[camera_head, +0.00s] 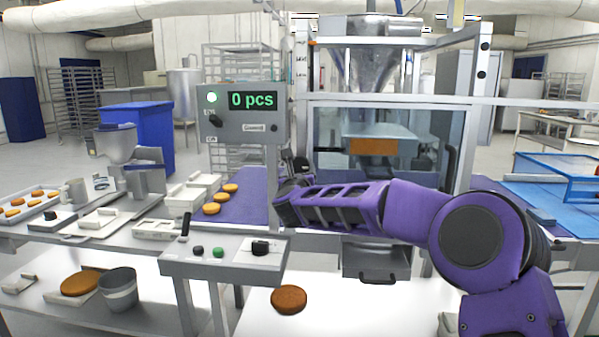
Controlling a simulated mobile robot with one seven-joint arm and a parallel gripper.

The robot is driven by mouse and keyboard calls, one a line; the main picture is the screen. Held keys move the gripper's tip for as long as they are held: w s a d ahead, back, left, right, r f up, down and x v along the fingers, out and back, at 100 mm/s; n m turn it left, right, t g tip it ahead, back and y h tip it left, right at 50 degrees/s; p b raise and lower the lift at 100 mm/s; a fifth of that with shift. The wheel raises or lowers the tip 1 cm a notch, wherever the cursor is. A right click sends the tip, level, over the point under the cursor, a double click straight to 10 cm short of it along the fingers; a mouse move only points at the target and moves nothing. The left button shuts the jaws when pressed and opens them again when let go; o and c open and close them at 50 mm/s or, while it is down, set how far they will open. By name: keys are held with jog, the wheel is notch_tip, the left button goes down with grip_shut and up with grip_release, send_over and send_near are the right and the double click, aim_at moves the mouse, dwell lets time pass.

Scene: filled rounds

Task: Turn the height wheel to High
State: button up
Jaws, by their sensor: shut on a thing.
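My purple arm reaches from the lower right to the front left post of the glass-sided machine. My gripper (290,168) is small and dark at the end of the arm, partly hidden behind my wrist. It is shut on a dark part at the post, which seems to be the height wheel (301,164). Most of the wheel is hidden, and I cannot read its setting or any High mark. The machine (372,130) has a steel hopper on top and an orange panel behind its glass.
A grey control box (241,128) shows a lit green lamp and "0 pcs". A panel with knobs (222,252) stands in front. Orange rounds lie on the purple belt (245,209). A brown round (289,299) lies on the white surface below. A blue tray (560,175) is at right.

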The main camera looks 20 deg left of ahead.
jog(key=o, duration=1.4)
jog(key=shift+c, duration=0.2)
jog(key=v, duration=1.7)
jog(key=shift+s, duration=0.2)
jog(key=shift+w, duration=0.1)
